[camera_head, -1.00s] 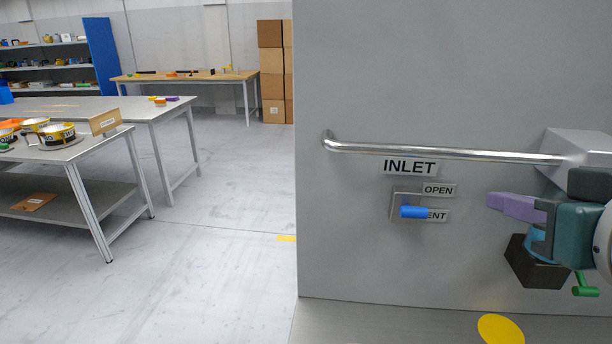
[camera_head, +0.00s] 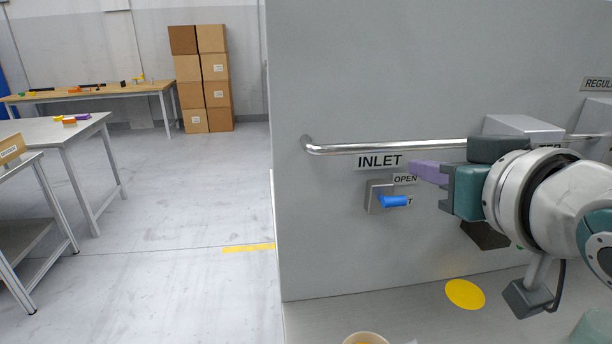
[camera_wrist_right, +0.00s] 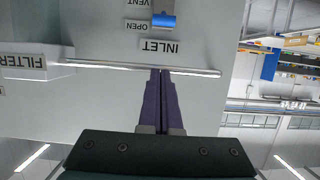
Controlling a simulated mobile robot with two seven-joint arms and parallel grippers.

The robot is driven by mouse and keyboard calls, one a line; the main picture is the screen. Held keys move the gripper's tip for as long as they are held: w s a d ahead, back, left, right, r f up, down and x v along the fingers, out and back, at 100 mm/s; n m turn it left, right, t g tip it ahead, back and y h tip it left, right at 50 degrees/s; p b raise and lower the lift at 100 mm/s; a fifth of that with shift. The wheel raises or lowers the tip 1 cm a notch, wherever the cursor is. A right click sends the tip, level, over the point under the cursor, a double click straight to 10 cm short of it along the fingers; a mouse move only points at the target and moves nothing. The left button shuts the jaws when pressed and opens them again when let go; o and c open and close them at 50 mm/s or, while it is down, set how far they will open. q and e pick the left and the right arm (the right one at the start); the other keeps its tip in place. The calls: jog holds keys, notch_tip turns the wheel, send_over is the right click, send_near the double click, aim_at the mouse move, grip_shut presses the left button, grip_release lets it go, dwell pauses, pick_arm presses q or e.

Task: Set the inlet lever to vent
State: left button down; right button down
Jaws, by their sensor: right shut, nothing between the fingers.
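The inlet lever (camera_head: 393,201) has a blue handle on a small grey plate, below the INLET label (camera_head: 380,161) on the grey panel. In the head view its handle covers most of the VENT label, below the OPEN label (camera_head: 404,179). In the upside-down right wrist view the blue handle (camera_wrist_right: 163,20) is beside the OPEN (camera_wrist_right: 137,26) and VENT (camera_wrist_right: 142,3) labels. I cannot tell its exact setting. My right gripper (camera_head: 413,168) is shut and empty, its purple fingers above and right of the handle, apart from it. My left gripper is out of view.
A metal rail (camera_head: 400,147) runs across the panel above the INLET label, near my right fingers. A grey box (camera_head: 522,127) stands out at the right. A yellow disc (camera_head: 465,294) and a pale cup rim (camera_head: 366,338) lie below. Open floor is at left.

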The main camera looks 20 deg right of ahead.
send_over(396, 200)
jog(key=w, duration=0.1)
notch_tip(396, 200, down, 2)
jog(key=shift+w+d+f, duration=0.15)
jog(key=shift+f, duration=0.05)
jog(key=f, duration=0.1)
jog(key=s+f, duration=0.1)
jog(key=shift+s+a+f, duration=0.15)
jog(key=shift+a+f, duration=0.05)
jog(key=shift+f, duration=0.15)
jog(key=shift+s+f, duration=0.3)
jog(key=shift+f, duration=0.05)
